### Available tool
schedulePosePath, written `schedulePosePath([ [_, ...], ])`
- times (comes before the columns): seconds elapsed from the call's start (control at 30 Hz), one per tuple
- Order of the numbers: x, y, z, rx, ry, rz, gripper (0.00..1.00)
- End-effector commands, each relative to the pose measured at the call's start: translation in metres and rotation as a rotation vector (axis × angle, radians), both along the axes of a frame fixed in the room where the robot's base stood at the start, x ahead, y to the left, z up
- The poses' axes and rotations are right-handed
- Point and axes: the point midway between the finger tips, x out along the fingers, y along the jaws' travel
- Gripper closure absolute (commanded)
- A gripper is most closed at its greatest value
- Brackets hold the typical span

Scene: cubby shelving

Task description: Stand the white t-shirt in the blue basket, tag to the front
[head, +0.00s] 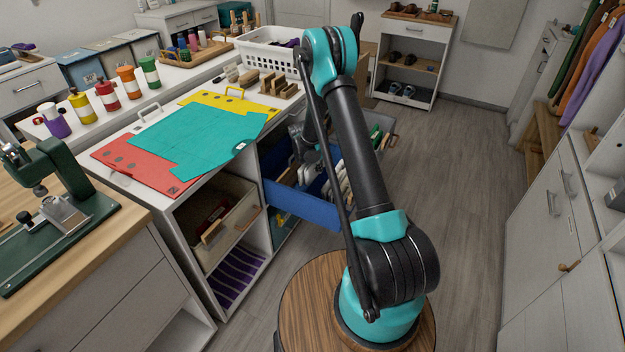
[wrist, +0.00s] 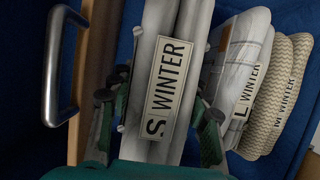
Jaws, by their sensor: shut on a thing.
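My gripper (wrist: 160,112) is shut on the white t-shirt (wrist: 184,22), a folded pale garment held between the fingers in the wrist view. Its tag (wrist: 169,86) reads "S WINTER" and faces the wrist camera. The t-shirt is on edge within the blue basket (wrist: 225,9); whether it touches the bottom is hidden.
In the wrist view, a pale garment tagged L (wrist: 235,65) and a cream knit tagged M (wrist: 284,90) stand to the right. A metal handle (wrist: 53,65) is at left. In the head view, a beige bin (head: 230,225) sits in the neighbouring cubby. The floor (head: 470,180) at right is clear.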

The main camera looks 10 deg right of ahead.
Motion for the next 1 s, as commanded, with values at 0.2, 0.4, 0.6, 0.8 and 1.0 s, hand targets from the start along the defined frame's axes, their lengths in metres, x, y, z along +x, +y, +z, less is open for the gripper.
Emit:
schedulePosePath([
  [0.2,0.000,0.000,-0.028,0.000,0.000,0.000,0.85],
  [0.4,0.000,0.000,-0.041,0.000,0.000,0.000,0.85],
  [0.6,0.000,0.000,-0.066,0.000,0.000,0.000,0.85],
  [0.8,0.000,0.000,-0.069,0.000,0.000,0.000,0.85],
  [1.0,0.000,0.000,-0.072,0.000,0.000,0.000,0.85],
])
